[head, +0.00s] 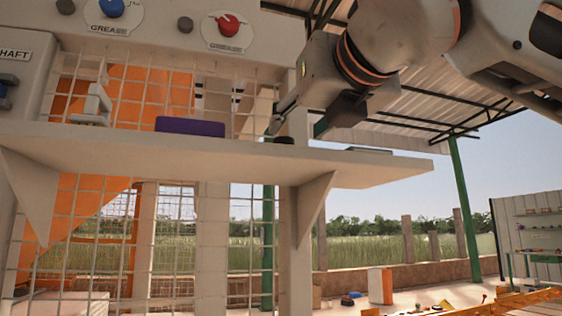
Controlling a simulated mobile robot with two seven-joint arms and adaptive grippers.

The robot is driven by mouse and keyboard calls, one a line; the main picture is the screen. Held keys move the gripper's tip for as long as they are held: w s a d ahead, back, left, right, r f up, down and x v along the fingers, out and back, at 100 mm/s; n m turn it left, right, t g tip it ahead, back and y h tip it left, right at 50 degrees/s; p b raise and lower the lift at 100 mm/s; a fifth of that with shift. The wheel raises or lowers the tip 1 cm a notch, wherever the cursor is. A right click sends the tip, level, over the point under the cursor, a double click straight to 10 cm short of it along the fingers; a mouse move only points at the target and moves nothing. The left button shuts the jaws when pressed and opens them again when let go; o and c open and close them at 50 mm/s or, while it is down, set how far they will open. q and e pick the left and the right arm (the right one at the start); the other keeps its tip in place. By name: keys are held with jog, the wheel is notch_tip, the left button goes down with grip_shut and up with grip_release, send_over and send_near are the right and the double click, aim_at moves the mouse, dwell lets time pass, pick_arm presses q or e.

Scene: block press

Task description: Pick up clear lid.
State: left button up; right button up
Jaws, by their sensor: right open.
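My right gripper (299,126) comes in from the upper right, just above the right part of a pale shelf (200,147). Its fingers point down and to the left and are spread apart, with nothing seen between them. A small dark round thing (284,140) sits on the shelf just below the fingertips. A thin flat grey piece (370,150) lies on the shelf to the right of the gripper. I see the shelf nearly edge-on, so I cannot tell whether either one is the clear lid. My left gripper is not in view.
A purple block (190,126) stands on the shelf left of the gripper. A wire mesh (150,95) rises behind the shelf. A panel with a blue knob (111,8) and a red knob (228,26) is above. A bracket (313,205) supports the shelf from below.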

aim_at(287, 137)
jog(key=x, duration=0.4)
jog(key=a+x, duration=0.1)
jog(key=x, duration=0.1)
jog(key=shift+w+f, duration=0.15)
jog(key=shift+f, duration=0.25)
grip_shut()
